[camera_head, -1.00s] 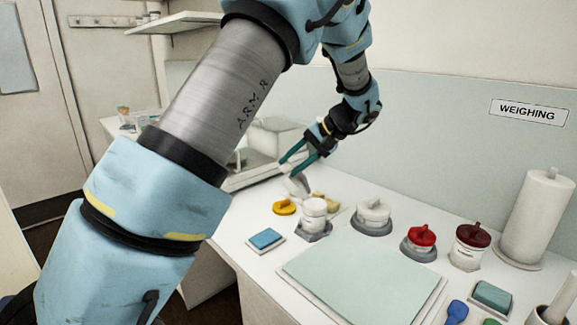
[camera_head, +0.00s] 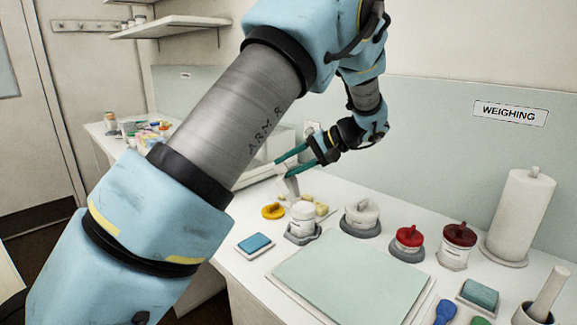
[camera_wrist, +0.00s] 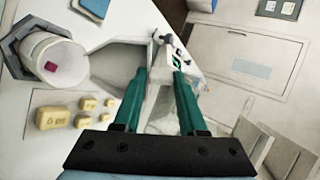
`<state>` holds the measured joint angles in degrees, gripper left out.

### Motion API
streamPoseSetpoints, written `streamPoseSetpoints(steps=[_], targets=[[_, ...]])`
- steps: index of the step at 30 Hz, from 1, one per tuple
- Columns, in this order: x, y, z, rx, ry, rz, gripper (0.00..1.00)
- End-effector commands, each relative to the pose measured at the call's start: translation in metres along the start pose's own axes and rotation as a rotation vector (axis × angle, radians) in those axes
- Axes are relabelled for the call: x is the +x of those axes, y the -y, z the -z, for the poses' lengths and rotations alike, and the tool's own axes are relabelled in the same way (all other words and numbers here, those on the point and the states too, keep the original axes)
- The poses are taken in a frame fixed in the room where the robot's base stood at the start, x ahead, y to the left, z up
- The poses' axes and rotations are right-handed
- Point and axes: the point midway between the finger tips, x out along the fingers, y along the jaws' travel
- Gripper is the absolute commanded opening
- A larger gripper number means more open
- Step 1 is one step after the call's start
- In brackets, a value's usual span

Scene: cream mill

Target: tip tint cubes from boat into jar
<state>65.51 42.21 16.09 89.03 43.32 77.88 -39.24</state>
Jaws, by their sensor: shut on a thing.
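The jar (camera_head: 302,219) is white and stands upright in a grey holder on the bench. The wrist view looks into its open mouth (camera_wrist: 57,60), where one dark red cube (camera_wrist: 51,67) lies on a pale surface. My gripper (camera_head: 282,168), with green fingers, is behind and left of the jar. It is shut on the pale boat (camera_head: 290,187), which hangs tilted close to the jar. In the wrist view the boat (camera_wrist: 117,66) reaches from between the fingers to the jar rim. I see no cubes on its visible inside. Whether boat and rim touch is unclear.
A yellow lid (camera_head: 273,211) and several yellow blocks (camera_wrist: 53,117) lie near the jar. A blue pad (camera_head: 255,244) lies in front. Lidded white (camera_head: 361,217), red (camera_head: 407,243) and dark red (camera_head: 458,246) containers stand to the right. A pale green mat (camera_head: 350,275) is bare.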

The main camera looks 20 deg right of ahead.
Motion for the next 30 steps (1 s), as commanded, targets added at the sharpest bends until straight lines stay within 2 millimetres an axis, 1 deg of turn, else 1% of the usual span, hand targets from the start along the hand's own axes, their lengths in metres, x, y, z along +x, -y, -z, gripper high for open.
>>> streamPoseSetpoints(steps=[17, 30], targets=[[-0.001, 0.001, 0.000, 0.000, 0.000, -0.001, 0.00], [-0.016, 0.025, 0.000, 0.000, -0.001, -0.001, 0.00]])
